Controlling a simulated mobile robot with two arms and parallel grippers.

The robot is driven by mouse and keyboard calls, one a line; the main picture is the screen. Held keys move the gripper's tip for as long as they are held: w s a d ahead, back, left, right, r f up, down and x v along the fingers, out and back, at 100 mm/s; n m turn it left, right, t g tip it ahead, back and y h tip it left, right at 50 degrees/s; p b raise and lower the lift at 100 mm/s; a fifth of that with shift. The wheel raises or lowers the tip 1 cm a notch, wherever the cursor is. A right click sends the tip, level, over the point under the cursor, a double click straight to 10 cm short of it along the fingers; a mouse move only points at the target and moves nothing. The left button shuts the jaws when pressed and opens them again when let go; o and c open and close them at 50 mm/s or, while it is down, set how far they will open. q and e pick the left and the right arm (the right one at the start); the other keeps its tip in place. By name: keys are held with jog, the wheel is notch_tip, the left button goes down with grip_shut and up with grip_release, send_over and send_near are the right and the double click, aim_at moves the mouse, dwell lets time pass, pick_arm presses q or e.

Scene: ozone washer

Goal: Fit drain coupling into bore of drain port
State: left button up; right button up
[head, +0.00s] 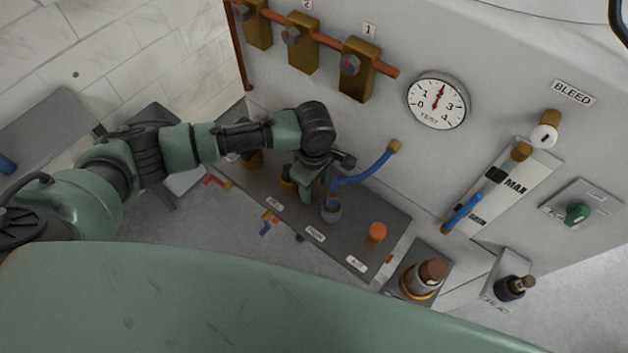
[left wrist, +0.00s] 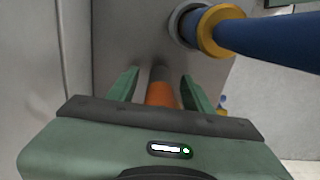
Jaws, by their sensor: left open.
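My left gripper (head: 301,190) is low over the dark shelf and open; its fingertips show in the left wrist view (left wrist: 160,85). An orange cylinder with a grey end (left wrist: 160,92) lies between its fingers in that view; I cannot tell whether they touch it. A brass-coloured fitting (head: 287,187) is partly hidden behind the gripper in the head view. An orange-topped fitting (head: 376,233) stands further right. My right gripper is not in view.
The blue hose (head: 366,174) arches from the wall close beside my gripper; it also shows in the left wrist view (left wrist: 270,38). The dark shelf (head: 392,226) has labels along its front. A brown-topped fitting (head: 432,271) and a black knob (head: 515,287) stand at right.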

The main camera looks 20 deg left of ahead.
pick_arm(q)
grip_shut()
jog(key=shift+r, duration=0.1)
jog(key=shift+s+r+b, duration=0.15)
jog(key=shift+b, duration=0.15)
jog(key=r, duration=0.4)
jog(key=r+b, duration=0.1)
jog(key=r, duration=0.1)
jog(key=shift+s+a+r, duration=0.15)
jog(key=shift+s+r, duration=0.1)
jog(key=shift+s, duration=0.1)
jog(key=s+a+b, duration=0.1)
jog(key=s+a, duration=0.2)
jog(key=s, duration=0.6)
jog(key=s+a+b, duration=0.1)
jog(key=s+a, duration=0.3)
jog(key=s, duration=0.5)
jog(key=w+d+r+m, duration=0.1)
jog(key=w+r+m, duration=1)
jog(key=m, duration=0.3)
jog(key=shift+d+r, duration=0.25)
jog(key=shift+d, duration=0.1)
